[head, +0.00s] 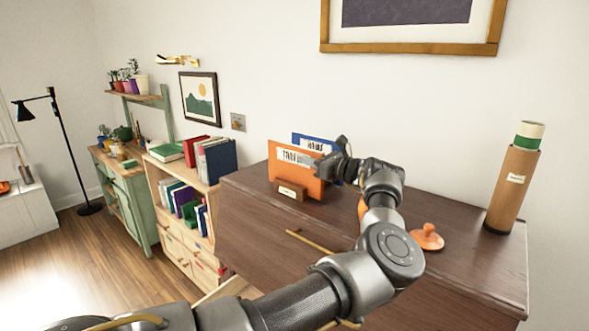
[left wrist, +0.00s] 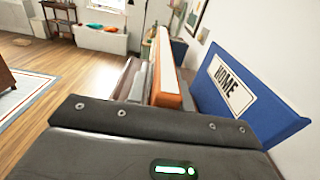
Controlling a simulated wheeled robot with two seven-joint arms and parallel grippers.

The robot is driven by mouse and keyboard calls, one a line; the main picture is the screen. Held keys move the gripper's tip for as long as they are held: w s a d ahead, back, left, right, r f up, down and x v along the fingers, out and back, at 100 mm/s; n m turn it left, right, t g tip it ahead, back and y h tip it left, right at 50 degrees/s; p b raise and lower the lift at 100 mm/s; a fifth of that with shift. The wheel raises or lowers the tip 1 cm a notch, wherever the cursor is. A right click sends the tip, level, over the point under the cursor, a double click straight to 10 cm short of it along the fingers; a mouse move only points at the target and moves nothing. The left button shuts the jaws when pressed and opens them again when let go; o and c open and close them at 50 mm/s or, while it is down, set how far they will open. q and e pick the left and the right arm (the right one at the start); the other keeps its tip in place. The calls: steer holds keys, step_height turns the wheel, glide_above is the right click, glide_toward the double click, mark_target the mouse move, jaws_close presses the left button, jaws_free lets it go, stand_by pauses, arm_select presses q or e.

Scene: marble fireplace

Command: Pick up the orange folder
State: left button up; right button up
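The orange folder (head: 299,178) stands upright on the brown dresser, in a small wooden holder (head: 290,190). A blue folder (head: 313,143) stands behind it. My left gripper (head: 338,166) is at the orange folder's right edge. In the left wrist view the orange folder (left wrist: 166,85) shows edge-on, close in front of the gripper, with a grey finger along its left side. The blue folder (left wrist: 245,100), labelled HOME, stands to its right. The fingertips are partly hidden, so I cannot tell whether they grip the folder. My right gripper is in neither view.
The dresser (head: 450,213) also bears an orange lid-like piece (head: 427,238) and a tall brown tube (head: 512,185) at the right. An orange object is mostly hidden behind my arm. A bookshelf (head: 176,205) stands left of the dresser. A framed picture (head: 415,48) hangs above.

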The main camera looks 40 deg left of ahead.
arm_select(q)
jaws_close()
